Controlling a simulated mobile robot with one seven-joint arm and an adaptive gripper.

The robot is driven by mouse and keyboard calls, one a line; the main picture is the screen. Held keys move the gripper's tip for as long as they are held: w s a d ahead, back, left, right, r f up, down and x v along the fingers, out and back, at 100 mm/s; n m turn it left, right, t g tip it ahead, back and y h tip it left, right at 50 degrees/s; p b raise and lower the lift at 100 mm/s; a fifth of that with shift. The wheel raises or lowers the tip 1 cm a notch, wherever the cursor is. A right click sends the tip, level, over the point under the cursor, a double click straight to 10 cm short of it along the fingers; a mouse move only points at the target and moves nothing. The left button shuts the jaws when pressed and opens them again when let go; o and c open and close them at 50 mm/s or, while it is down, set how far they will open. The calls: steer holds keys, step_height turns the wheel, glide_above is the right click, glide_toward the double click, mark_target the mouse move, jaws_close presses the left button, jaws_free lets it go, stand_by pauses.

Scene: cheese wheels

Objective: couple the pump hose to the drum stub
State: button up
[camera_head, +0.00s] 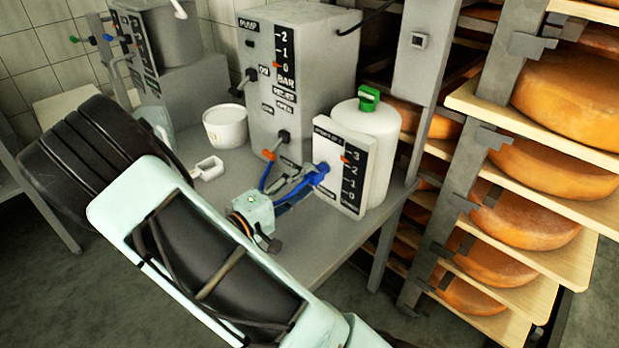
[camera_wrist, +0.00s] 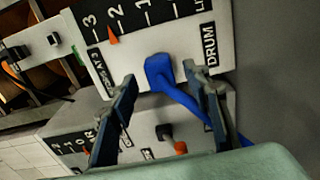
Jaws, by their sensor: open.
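The blue pump hose (camera_wrist: 180,95) has its thick end at the face of the white drum panel (camera_head: 338,170), which carries a number scale and an orange pointer. The drum stub is hidden behind the hose end, and I cannot tell how far the end sits on it. My gripper (camera_head: 300,186) is open just in front of the panel. In the wrist view its fingers stand on either side of the hose end, with gaps visible. The hose runs down behind one finger. The white drum (camera_head: 375,150) with a green cap stands behind the panel.
The grey pump box (camera_head: 297,70) with levers and scale stands behind my gripper. A white tub (camera_head: 225,127) and a small pale scoop-like item (camera_head: 208,168) are on the grey table (camera_head: 345,250). Cheese shelves (camera_head: 535,185) rise close on the right.

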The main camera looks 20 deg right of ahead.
steer(key=v, duration=0.9)
steer(key=shift+a, duration=0.2)
